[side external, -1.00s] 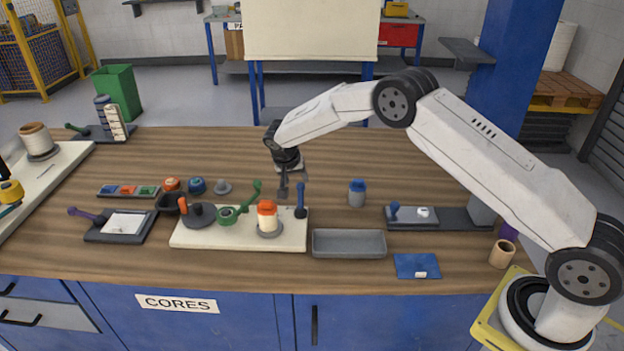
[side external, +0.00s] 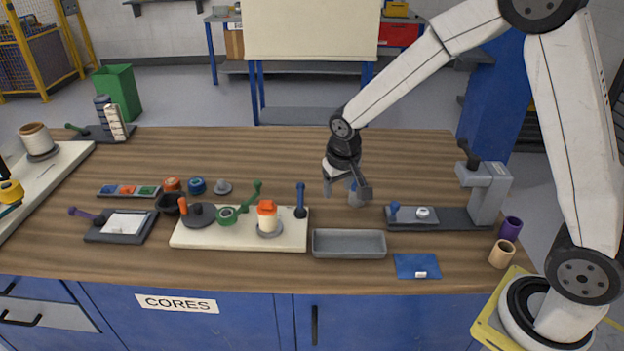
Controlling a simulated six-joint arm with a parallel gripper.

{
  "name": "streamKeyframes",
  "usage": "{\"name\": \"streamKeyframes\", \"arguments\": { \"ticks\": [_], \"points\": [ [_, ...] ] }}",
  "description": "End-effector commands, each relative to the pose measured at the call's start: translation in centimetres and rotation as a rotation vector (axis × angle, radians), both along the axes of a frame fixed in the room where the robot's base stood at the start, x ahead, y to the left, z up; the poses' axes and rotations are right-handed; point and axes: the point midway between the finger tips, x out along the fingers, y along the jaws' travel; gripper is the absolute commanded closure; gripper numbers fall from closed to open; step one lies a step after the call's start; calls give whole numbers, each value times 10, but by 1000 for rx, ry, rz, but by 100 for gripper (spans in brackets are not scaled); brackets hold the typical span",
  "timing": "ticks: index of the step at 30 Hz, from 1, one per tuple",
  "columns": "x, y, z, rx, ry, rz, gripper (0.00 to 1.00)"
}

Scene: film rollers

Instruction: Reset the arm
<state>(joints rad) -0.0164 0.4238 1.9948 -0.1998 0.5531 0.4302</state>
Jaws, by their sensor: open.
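My gripper (side external: 345,196) hangs from my white arm above the wooden bench, right of the cream board. It is open, pointing down, with nothing seen between its fingers. The cream board (side external: 185,238) carries an orange-and-white roller (side external: 267,217), a green roller with a lever (side external: 228,214), a dark disc with an orange handle (side external: 199,214) and a blue lever (side external: 300,200).
A grey tray (side external: 349,251) lies in front of my gripper. A grey press-like fixture (side external: 486,190) stands right, near purple (side external: 511,228) and tan (side external: 501,254) cylinders. A blue mat (side external: 417,266) lies at the front edge. The bench's back middle is clear.

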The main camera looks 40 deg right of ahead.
Motion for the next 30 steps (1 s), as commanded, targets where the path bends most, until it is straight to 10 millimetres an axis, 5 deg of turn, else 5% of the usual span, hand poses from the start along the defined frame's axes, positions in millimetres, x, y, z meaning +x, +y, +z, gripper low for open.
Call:
{"name": "streamKeyframes", "arguments": {
  "ticks": [16, 21, 30],
  "points": [
    [-134, 10, 10, 47, -32, 225, 40],
    [-152, 11, 9, 49, -38, 254, 40],
    [-155, 11, 8, 49, -39, 259, 40]
  ]
}}
